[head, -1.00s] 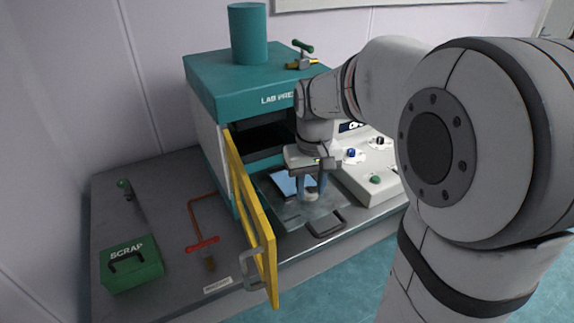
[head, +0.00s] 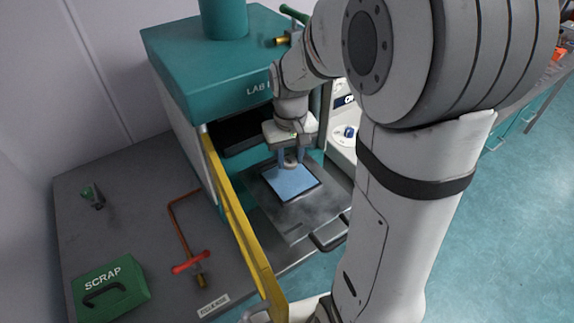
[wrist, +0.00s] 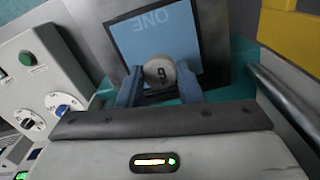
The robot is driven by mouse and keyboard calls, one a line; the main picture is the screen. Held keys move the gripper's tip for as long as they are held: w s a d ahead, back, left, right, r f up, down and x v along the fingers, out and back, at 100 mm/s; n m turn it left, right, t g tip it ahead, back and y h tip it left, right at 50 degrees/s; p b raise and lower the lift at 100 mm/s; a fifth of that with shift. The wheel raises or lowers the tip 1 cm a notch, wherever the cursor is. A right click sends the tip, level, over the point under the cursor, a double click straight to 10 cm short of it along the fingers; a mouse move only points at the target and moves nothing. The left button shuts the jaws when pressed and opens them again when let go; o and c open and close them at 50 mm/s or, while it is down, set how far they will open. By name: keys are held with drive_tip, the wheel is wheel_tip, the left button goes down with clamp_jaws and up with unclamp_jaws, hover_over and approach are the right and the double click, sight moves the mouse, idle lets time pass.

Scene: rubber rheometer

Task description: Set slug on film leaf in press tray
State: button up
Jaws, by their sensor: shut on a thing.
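A round pale grey slug (wrist: 160,72) with a dark mark on its face sits between the fingers of my gripper (wrist: 160,88), which is shut on it. In the head view my gripper (head: 291,160) points down at the back edge of the blue film leaf (head: 290,184). The leaf also shows in the wrist view (wrist: 150,38), with the letters "ONE" on it. The leaf lies on the grey press tray (head: 301,221), which is pulled out in front of the teal press. The slug (head: 290,165) overlaps the leaf's far part; I cannot tell whether it touches.
The yellow press door (head: 240,225) stands open left of the tray. The teal press (head: 205,65) rises behind it. A control panel (wrist: 38,85) is beside the gripper.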

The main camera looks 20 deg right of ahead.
sight(290, 161)
drive_tip(key=shift+s+f, duration=0.1)
drive_tip(key=shift+f, duration=1.95)
drive_tip(key=shift+f, duration=0.1)
drive_tip(key=o, duration=0.9)
drive_tip(key=shift+o, duration=0.2)
